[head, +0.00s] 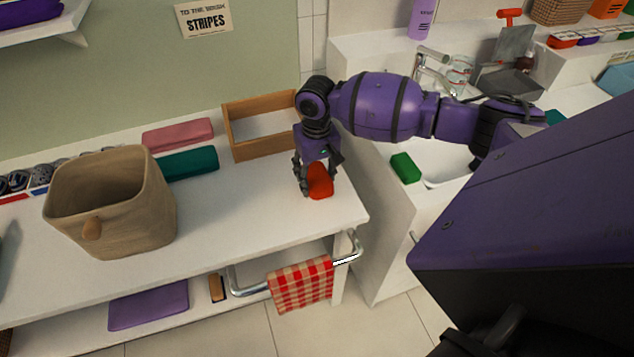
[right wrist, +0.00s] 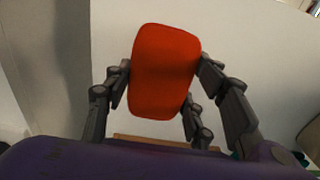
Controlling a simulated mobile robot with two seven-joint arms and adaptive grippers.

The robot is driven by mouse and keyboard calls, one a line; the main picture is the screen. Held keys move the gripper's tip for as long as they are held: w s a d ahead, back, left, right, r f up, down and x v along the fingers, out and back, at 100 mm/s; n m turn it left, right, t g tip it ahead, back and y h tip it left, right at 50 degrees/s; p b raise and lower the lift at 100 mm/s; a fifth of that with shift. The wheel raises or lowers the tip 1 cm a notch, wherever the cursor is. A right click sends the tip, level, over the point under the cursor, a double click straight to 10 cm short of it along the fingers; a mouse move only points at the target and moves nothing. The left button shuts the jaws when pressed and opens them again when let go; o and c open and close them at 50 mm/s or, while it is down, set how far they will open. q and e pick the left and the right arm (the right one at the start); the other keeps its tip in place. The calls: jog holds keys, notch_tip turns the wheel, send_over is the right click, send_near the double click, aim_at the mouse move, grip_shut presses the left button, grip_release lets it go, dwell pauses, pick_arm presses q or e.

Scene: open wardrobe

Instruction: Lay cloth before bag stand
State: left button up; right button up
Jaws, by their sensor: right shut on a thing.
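A red, flat, round-cornered piece (head: 320,181), perhaps the folded cloth, is at the right end of the white bench. My right gripper (head: 316,176) comes down over it with its fingers on both sides. The right wrist view shows the red piece (right wrist: 165,72) held between the fingers (right wrist: 163,92), its broad face showing. I cannot tell if it touches the bench top. A red-checked cloth (head: 301,284) hangs over the metal rail below the bench. A beige woven bag (head: 125,215) stands at the left on the bench. No bag stand is clearly recognisable. My left gripper is not in view.
Behind the bag lie a pink folded piece (head: 178,135) and a teal one (head: 187,164). An open wooden box (head: 265,153) stands left of my right gripper. A green block (head: 405,168) is by the sink. The bench (head: 235,222) is clear between bag and gripper.

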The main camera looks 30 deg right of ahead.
aim_at(318, 184)
jog(key=shift+w+d+f, duration=0.1)
jog(key=shift+d+f, duration=0.05)
jog(key=shift+f, duration=0.8)
jog(key=shift+w+d+f, duration=0.1)
jog(key=shift+d+f, duration=0.05)
jog(key=shift+f, duration=0.75)
jog(key=shift+f, duration=0.15)
jog(key=o, duration=0.9)
notch_tip(318, 184, up, 12)
jog(key=shift+r+p, duration=0.15)
jog(key=shift+p, duration=0.15)
